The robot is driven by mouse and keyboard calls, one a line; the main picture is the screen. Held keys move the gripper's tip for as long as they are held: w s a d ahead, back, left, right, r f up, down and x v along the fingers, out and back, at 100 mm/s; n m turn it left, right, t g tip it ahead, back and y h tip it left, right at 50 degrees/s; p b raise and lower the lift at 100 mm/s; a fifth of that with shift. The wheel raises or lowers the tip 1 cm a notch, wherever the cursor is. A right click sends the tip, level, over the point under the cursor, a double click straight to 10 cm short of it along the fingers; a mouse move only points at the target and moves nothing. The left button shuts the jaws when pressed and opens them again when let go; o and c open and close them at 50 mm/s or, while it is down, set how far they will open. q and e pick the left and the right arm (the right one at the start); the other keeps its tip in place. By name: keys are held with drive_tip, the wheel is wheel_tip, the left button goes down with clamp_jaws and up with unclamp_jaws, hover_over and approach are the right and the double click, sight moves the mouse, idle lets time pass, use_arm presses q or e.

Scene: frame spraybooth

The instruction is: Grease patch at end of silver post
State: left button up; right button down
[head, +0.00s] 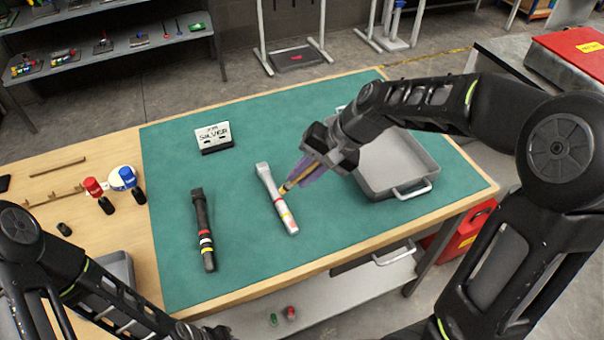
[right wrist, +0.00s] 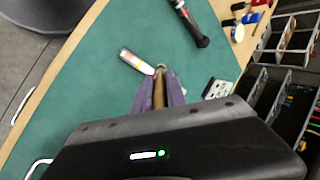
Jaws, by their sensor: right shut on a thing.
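The silver post (head: 264,178) lies on the green mat, with yellow, red and white bands toward its near end; that banded end also shows in the right wrist view (right wrist: 135,62). My right gripper (head: 303,172) is shut on a thin brush with a wooden handle (right wrist: 160,88). The brush's tip is at the post's banded part; I cannot tell whether it touches. A grease patch cannot be made out clearly. My left arm is at the lower left, and its gripper (head: 205,332) is at the bottom edge, too cut off to read.
A black post (head: 202,225) with coloured bands lies left of the silver one. A sign reading SILVER (head: 214,138) stands behind. A grey tray (head: 425,165) is at the right. Red (head: 93,187) and blue (head: 128,178) capped items stand at the left. Mat between is clear.

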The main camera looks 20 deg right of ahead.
idle(0.5)
drive_tip(key=shift+f+b, duration=0.3)
